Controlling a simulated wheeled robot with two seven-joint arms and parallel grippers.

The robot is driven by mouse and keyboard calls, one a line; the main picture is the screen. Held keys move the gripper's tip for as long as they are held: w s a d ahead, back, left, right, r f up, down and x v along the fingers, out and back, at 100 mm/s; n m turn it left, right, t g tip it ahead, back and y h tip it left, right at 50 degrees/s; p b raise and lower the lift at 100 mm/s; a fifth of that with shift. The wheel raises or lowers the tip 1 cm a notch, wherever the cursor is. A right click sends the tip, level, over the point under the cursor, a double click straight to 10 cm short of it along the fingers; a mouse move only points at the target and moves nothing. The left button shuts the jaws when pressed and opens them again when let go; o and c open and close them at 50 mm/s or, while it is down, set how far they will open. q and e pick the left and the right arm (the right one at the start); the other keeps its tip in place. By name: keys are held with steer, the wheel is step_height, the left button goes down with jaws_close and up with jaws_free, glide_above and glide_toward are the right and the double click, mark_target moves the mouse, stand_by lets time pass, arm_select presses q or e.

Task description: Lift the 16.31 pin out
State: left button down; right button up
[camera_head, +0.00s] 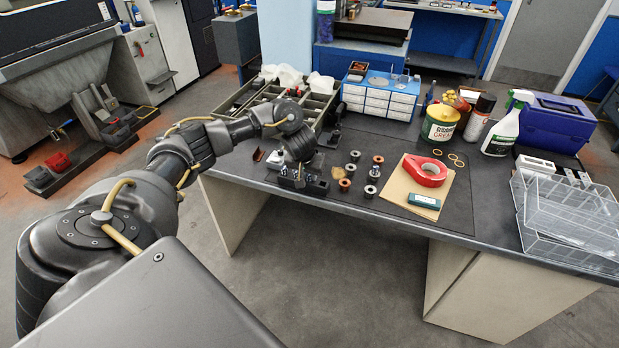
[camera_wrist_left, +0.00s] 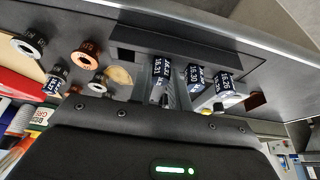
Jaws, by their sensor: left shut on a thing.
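A dark holder block (camera_head: 303,185) stands near the table's front edge, with small metal pins in it. In the left wrist view the block (camera_wrist_left: 185,42) shows as a dark bar with several labelled blocks along it. The label that seems to read 16.31 (camera_wrist_left: 161,67) is by my fingers; the small print is hard to read. My left gripper (camera_head: 299,164) is over the holder, pointing down. Its fingers (camera_wrist_left: 172,97) are closed on a slim pin (camera_wrist_left: 164,99), mostly hidden by the fingers. I cannot tell whether the pin is clear of its hole. My right gripper is not in view.
A compartment tray (camera_head: 317,103) is behind my left gripper. The front table edge (camera_head: 330,203) is close to the holder.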

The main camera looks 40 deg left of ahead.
mark_target(308, 177)
arm_select(q)
steer(key=shift+r, duration=0.1)
steer(key=shift+r, duration=0.25)
steer(key=r, duration=0.3)
steer(key=shift+s+r+p, duration=0.25)
steer(key=shift+r+p, duration=0.05)
steer(key=shift+p, duration=0.1)
steer(key=s+a+r+p, duration=0.1)
steer(key=s+r+p, duration=0.1)
steer(key=s+r, duration=0.2)
steer(key=s+a+r+p, duration=0.1)
steer(key=s+r, duration=0.3)
steer(key=s, duration=0.5)
steer(key=shift+s+r+p, duration=0.25)
steer(key=shift+r+p, duration=0.1)
steer(key=shift+p, duration=0.5)
